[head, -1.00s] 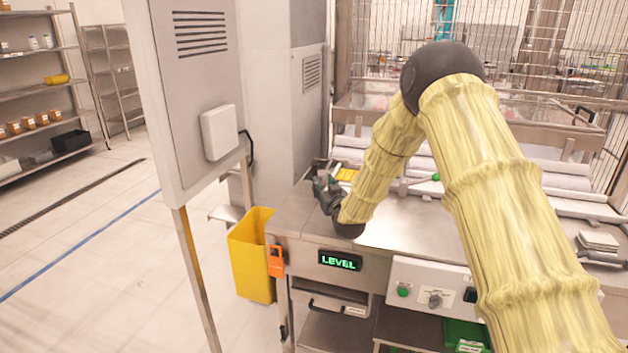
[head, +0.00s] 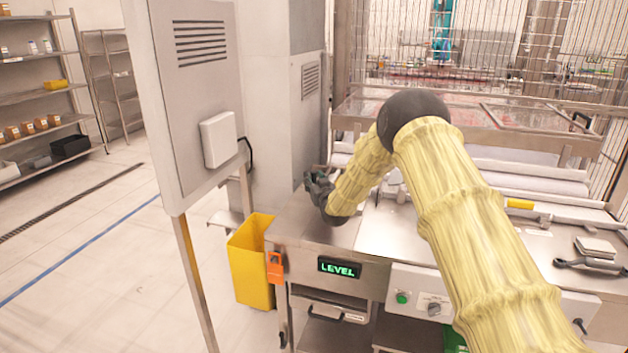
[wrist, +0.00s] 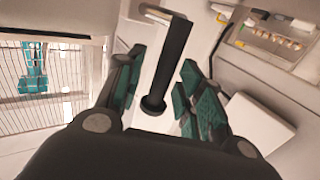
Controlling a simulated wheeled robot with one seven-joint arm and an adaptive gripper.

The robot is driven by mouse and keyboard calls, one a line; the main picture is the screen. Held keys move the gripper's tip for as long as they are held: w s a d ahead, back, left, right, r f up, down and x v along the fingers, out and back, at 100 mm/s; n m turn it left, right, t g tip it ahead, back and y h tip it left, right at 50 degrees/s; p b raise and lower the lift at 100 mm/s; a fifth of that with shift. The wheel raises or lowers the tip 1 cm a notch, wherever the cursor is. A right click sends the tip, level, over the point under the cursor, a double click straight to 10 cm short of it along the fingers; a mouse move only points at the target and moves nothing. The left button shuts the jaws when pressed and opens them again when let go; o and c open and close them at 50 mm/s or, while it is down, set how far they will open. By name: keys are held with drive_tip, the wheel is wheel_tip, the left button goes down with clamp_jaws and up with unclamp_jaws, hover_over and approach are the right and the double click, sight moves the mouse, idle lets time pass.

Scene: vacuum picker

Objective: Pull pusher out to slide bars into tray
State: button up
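My gripper (head: 318,188) is at the left end of the steel worktable (head: 300,225). In the wrist view its teal-padded fingers (wrist: 160,90) are spread apart. A black rod-like handle (wrist: 172,60) with a round end stands between them, seemingly with a gap at each side. I cannot tell whether it belongs to the pusher. In the head view it is not clear, and my arm covers the table behind the gripper. I cannot make out the bars or the tray with certainty.
Pale rolls (head: 535,170) lie along the table's back, before a wire fence. A yellow piece (head: 520,204) and a small pale stack (head: 595,247) are at the right. A grey cabinet (head: 185,90) and yellow bin (head: 250,262) stand at the left. Floor is clear farther left.

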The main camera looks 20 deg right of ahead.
drive_tip(key=shift+w, duration=0.2)
clamp_jaws()
drive_tip(key=shift+a, duration=0.1)
